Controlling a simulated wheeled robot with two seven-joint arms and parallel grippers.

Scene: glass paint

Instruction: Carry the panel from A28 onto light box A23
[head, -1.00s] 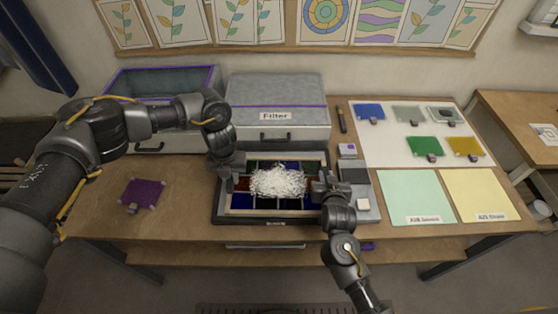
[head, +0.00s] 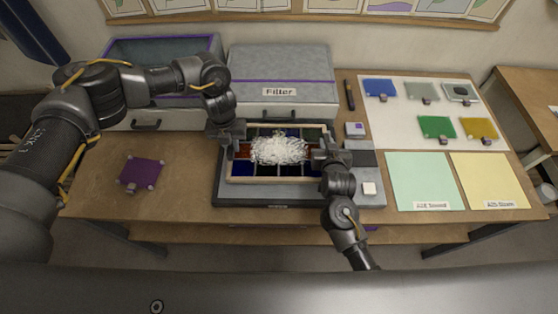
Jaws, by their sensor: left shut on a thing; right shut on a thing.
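The panel (head: 236,180) is a pale-framed pane of red, blue and green glass in the middle of the table. A heap of white shreds (head: 278,149) covers its middle. My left gripper (head: 238,150) is shut on the panel's left side. My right gripper (head: 318,155) is shut on its right side. The panel shows over a dark, flat box (head: 290,196); I cannot tell whether it touches it. The green mat (head: 420,180) and yellow mat (head: 490,180) at right carry labels too small to read surely, so I cannot tell which places are A28 and A23.
A purple tile (head: 141,173) lies at left. Several coloured tiles, including a green one (head: 437,127), lie on a white sheet (head: 395,135) at back right. Both mats are bare.

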